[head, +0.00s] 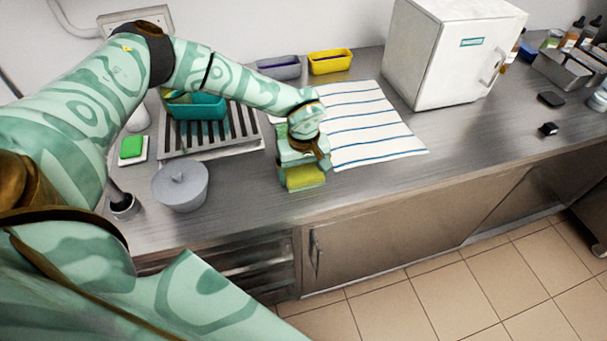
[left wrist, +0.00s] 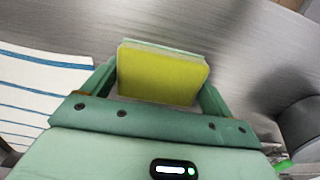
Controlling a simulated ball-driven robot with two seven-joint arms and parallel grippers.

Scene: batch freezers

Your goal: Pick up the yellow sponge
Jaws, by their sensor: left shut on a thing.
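The yellow sponge (head: 305,178) is between the fingers of my left gripper (head: 303,171), near the front edge of the steel counter in the head view. In the left wrist view the sponge (left wrist: 162,75) shows a yellow face with a pale green layer along its far edge. The left gripper (left wrist: 158,85) has a finger against each side of it. I cannot tell whether the sponge touches the counter. My right gripper is not in view.
A striped towel (head: 375,130) lies right of the gripper. A white box-shaped freezer (head: 445,50) stands behind.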

